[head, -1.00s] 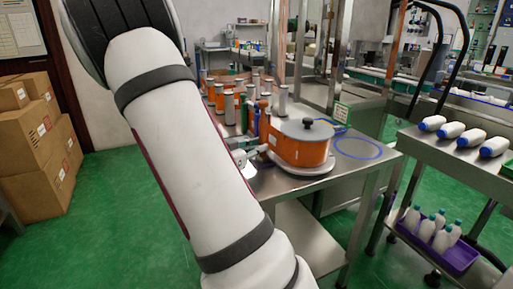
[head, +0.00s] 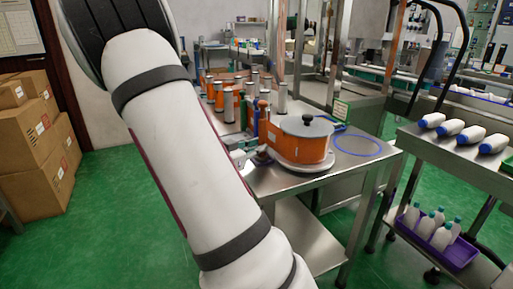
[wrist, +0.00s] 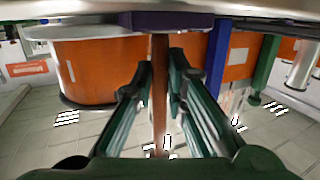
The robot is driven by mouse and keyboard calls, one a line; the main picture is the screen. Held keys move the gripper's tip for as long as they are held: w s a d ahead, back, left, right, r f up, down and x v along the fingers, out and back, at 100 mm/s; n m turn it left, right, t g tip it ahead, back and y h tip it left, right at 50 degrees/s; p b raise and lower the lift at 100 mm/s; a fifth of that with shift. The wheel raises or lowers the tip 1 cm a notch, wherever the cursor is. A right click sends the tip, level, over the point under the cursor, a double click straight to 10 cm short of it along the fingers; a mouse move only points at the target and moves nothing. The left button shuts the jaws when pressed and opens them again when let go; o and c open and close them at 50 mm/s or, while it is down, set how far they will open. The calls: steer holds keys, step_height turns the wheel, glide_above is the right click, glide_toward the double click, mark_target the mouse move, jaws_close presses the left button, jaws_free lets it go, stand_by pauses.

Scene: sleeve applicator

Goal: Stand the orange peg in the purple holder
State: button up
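The wrist view appears upside down, with ceiling lights low in the picture. In it, a slim orange-brown peg (wrist: 160,95) stands upright between the green fingers of my gripper (wrist: 161,62). The fingertips sit close against both sides of the peg. Its lower end meets the purple holder (wrist: 190,20) at the top of the picture; how deep it sits is hidden. A blue post (wrist: 217,58) and a green post (wrist: 265,62) stand beside it. In the head view, my arm covers most of the gripper, and I cannot make out the holder.
A large orange drum (head: 297,148) with a grey lid stands close to the gripper on the steel table (head: 340,168). A cart (head: 450,152) with bottles is at right, and boxes (head: 38,140) are at left.

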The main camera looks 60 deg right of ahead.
steer(key=o, duration=0.5)
steer(key=w+a+r, duration=0.1)
steer(key=a, duration=1)
steer(key=shift+w+a+r, duration=0.15)
steer(key=shift+w+a, duration=0.25)
